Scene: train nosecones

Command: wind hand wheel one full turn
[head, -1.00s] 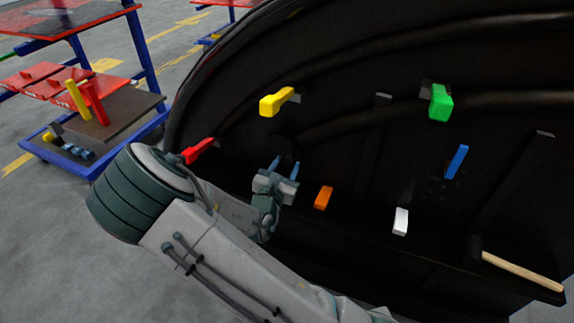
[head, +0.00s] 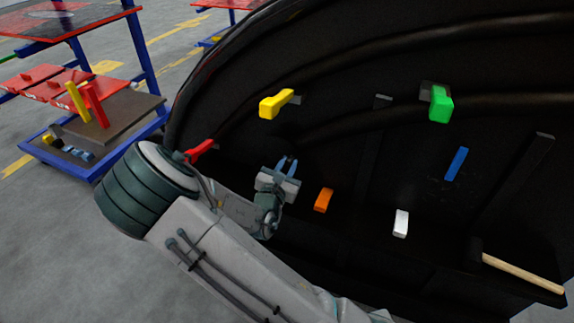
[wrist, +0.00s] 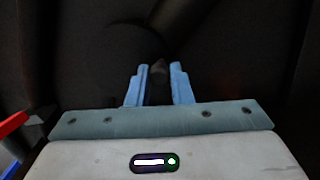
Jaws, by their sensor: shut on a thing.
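My gripper (head: 287,166) reaches into the dark nosecone shell, with its blue fingers pointing up and away. In the wrist view, my gripper (wrist: 160,88) is shut on a dark upright handle (wrist: 157,82) that stands between the two fingers. A dark rounded shape behind it, probably the hand wheel (wrist: 128,42), blends into the black background, so its outline is hard to make out. In the head view the wheel cannot be told apart from the dark shell and my arm.
Coloured levers surround my gripper: red (head: 202,149), yellow (head: 276,103), orange (head: 323,200), white (head: 401,223), blue (head: 456,163) and green (head: 440,103). A wooden-handled tool (head: 522,273) lies at lower right. A blue-framed cart (head: 60,165) stands at left on open floor.

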